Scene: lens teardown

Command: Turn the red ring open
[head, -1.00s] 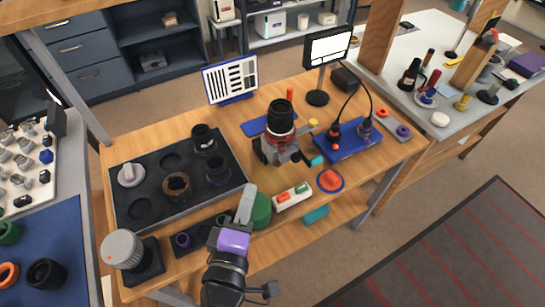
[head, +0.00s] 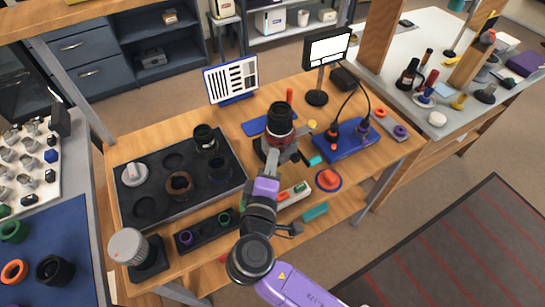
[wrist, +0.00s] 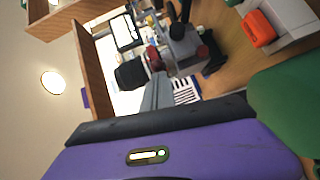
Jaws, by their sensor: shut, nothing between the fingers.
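The black lens (head: 280,117) stands upright in its holder near the middle of the bench. The red ring (head: 279,134) is a thin band low on the lens; it shows as a red patch in the wrist view (wrist: 153,59). My gripper (head: 286,152) is in front of the lens and just below the ring, and it covers much of the holder in the head view. In the wrist view the grey fingers (wrist: 157,92) are together, with nothing between them, and point toward the lens. I cannot tell whether they touch it.
A black tray (head: 128,172) with lens parts lies left, and a blue box (head: 346,146) with cables right. A red button (head: 328,179) and a light switch box (head: 292,196) sit close to my arm. A small screen (head: 327,48) stands behind.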

